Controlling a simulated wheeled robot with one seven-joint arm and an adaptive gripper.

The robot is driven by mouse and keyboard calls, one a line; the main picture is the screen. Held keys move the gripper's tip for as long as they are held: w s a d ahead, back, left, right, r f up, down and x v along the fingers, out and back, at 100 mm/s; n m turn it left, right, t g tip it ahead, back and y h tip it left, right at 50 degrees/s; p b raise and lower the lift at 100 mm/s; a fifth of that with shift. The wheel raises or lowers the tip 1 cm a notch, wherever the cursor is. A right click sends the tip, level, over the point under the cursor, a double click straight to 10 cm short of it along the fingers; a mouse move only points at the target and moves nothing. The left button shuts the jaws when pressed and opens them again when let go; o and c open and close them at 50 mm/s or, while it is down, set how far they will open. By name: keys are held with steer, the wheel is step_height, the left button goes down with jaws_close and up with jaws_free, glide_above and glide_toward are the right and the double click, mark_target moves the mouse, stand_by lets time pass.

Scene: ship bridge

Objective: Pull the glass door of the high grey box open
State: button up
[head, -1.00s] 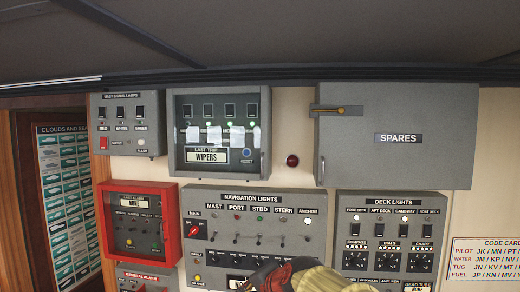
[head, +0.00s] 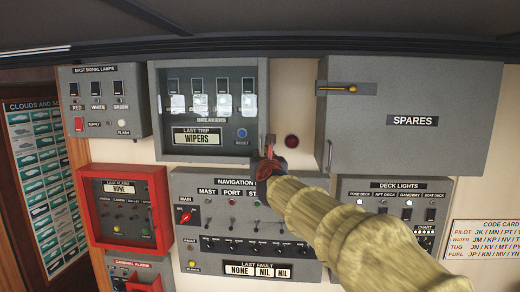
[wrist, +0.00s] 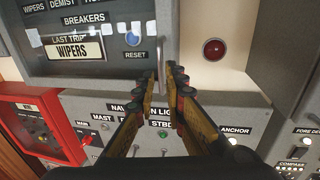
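The high grey box (head: 160,150) is on the wall at upper left of centre in the head view. Its glass door (head: 208,72) looks closed, with breakers and a "WIPERS" label behind the glass. The box's lower part also shows at the upper left of the wrist view (wrist: 95,70). A thin upright handle bar (wrist: 161,80) at the door's right side shows between my fingertips in the wrist view. My gripper (wrist: 162,76) has a gap between its fingers, one on each side of the bar. Contact with the bar is not clear. The arm hides part of the panels below.
The grey "SPARES" cabinet (head: 415,150) juts out close on the right. A round red lamp (head: 292,141) sits between the boxes. The navigation lights panel (head: 205,210) is right below, the red alarm box (head: 128,170) at lower left.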

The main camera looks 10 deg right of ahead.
mark_target(261, 149)
steer(key=shift+w+d+p, duration=0.25)
steer(key=shift+w+p, duration=0.2)
steer(key=shift+w, duration=1.15)
steer(key=shift+w+d+p, duration=0.2)
steer(key=shift+w+p, duration=0.25)
steer(key=shift+w, duration=1.1)
steer(key=shift+c, duration=0.5)
jaws_close()
steer(key=shift+s, duration=0.1)
